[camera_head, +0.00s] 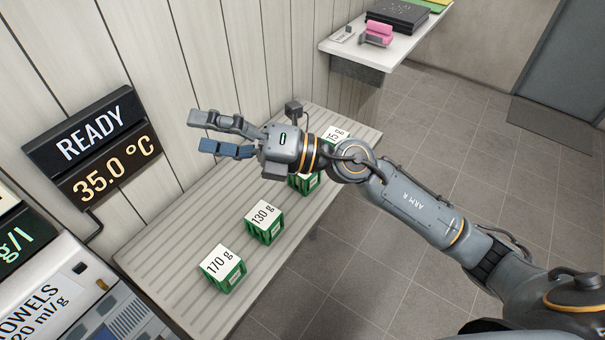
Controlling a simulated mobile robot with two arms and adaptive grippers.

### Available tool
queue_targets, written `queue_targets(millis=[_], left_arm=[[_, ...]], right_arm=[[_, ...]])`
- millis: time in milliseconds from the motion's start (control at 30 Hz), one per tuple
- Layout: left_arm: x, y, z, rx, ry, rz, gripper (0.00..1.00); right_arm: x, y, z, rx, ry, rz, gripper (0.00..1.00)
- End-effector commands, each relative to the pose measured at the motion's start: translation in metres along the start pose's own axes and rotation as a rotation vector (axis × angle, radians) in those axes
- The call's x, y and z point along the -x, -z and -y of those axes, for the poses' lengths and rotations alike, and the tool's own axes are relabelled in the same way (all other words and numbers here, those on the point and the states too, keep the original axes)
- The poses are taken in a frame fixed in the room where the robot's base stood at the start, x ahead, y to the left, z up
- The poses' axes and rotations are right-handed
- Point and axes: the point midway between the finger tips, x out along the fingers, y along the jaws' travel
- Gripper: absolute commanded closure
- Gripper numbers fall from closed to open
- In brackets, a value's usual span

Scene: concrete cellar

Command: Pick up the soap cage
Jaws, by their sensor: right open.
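Green soap cages with white weight labels stand on a slatted bench (170,262). The 170 g cage (228,278) is nearest, and the 130 g cage (268,232) stands behind it. Farther back, green cage sides (306,184) and a partly covered label (337,134) show around my right wrist. My arm hides much there, and I cannot tell whether they are one cage or two. My right gripper (197,133) is open and empty, pointing left above the bench, apart from the cages. My left gripper is not in view.
A panelled wall runs behind the bench. A display reading READY and 35.0 °C (100,150) and a machine (75,290) stand at the left. A white shelf (398,48) at the back holds a pink object (378,33) and a black case (398,15). Tiled floor lies right.

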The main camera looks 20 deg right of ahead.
Motion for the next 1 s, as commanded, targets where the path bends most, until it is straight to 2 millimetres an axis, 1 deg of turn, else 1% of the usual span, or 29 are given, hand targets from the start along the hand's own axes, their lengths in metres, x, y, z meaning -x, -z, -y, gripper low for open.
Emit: queue_targets(millis=[33, 67, 100, 167, 200, 267, 300, 367, 400, 500, 533, 633, 733, 1000], left_arm=[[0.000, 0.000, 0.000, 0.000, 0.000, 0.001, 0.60], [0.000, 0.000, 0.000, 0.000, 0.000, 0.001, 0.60], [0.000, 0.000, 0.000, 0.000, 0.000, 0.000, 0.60], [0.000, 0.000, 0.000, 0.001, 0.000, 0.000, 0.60], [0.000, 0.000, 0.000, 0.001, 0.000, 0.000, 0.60], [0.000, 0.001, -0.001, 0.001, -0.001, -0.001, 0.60], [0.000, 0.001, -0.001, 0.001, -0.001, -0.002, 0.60], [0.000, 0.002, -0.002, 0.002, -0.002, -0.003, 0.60], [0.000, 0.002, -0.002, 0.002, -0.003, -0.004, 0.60], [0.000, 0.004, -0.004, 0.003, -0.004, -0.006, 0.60], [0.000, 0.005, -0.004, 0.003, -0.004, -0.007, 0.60], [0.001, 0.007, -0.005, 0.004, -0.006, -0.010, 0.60], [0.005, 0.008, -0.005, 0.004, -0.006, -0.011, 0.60], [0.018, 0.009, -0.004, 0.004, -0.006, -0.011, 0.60]], right_arm=[[0.000, 0.009, 0.015, 0.106, 0.086, -0.122, 0.13], [0.003, 0.015, 0.028, 0.165, 0.146, -0.197, 0.13], [0.010, 0.019, 0.045, 0.239, 0.233, -0.291, 0.13], [0.027, 0.018, 0.074, 0.340, 0.382, -0.422, 0.13], [0.044, 0.012, 0.093, 0.400, 0.490, -0.498, 0.13], [0.072, -0.004, 0.118, 0.473, 0.655, -0.594, 0.13], [0.092, -0.017, 0.130, 0.511, 0.763, -0.646, 0.13], [0.122, -0.038, 0.143, 0.552, 0.916, -0.704, 0.13], [0.140, -0.051, 0.148, 0.570, 1.005, -0.733, 0.13], [0.176, -0.077, 0.152, 0.592, 1.178, -0.774, 0.13], [0.183, -0.082, 0.153, 0.594, 1.212, -0.781, 0.13], [0.197, -0.092, 0.155, 0.596, 1.280, -0.793, 0.13], [0.198, -0.091, 0.166, 0.593, 1.292, -0.799, 0.13], [0.193, -0.080, 0.216, 0.592, 1.287, -0.798, 0.13]])
